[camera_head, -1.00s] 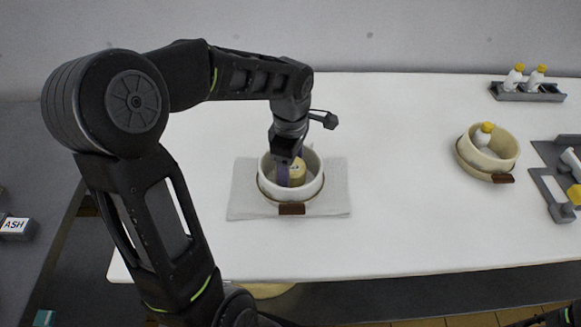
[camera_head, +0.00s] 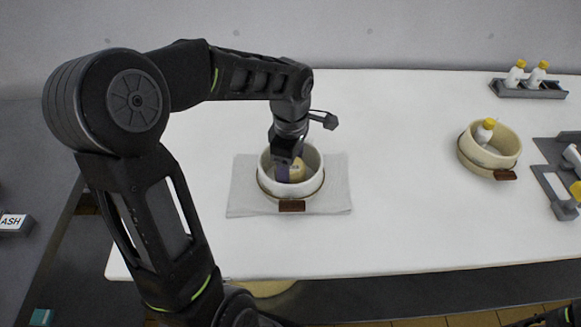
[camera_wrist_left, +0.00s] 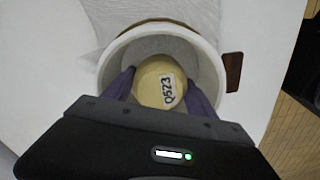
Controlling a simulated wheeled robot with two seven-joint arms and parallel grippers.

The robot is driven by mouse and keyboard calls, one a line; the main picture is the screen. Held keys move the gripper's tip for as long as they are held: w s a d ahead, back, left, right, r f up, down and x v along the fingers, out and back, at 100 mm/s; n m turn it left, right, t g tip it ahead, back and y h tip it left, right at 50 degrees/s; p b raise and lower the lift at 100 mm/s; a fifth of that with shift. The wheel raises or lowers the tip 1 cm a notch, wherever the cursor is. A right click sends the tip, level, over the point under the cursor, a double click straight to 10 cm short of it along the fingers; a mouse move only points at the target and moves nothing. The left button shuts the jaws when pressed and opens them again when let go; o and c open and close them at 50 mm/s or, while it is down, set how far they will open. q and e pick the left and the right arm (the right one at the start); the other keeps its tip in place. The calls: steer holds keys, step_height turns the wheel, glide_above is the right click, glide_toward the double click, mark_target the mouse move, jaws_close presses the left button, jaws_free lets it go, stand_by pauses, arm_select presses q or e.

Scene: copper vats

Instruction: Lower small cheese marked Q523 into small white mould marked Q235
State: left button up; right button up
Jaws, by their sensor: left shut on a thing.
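The small cheese (camera_wrist_left: 152,84), pale yellow and round with a label reading Q523, is inside the white mould (camera_head: 311,184). In the left wrist view the mould's white wall (camera_wrist_left: 206,70) rings the cheese, with a gap at the far side. My left gripper (camera_head: 290,175) reaches down into the mould and is shut on the cheese, one purple finger on each side, as the left wrist view also shows (camera_wrist_left: 158,88). Whether the cheese touches the mould's floor is hidden. The brown tag (camera_head: 291,206) on the mould's front is too small to read. My right gripper is not in view.
The mould stands on a grey cloth (camera_head: 243,190) on the white table (camera_head: 400,225). A cream mould (camera_head: 507,160) with a yellow-capped bottle (camera_head: 485,132) stands at right. A grey rack (camera_head: 530,91) with two bottles is at the back right. The table between is clear.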

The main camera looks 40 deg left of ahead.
arm_select(q)
steer(key=shift+f, duration=0.2)
steer(key=o, duration=1.7)
steer(key=shift+o, duration=0.2)
step_height(320, 180, up, 8)
steer(key=shift+f, duration=0.1)
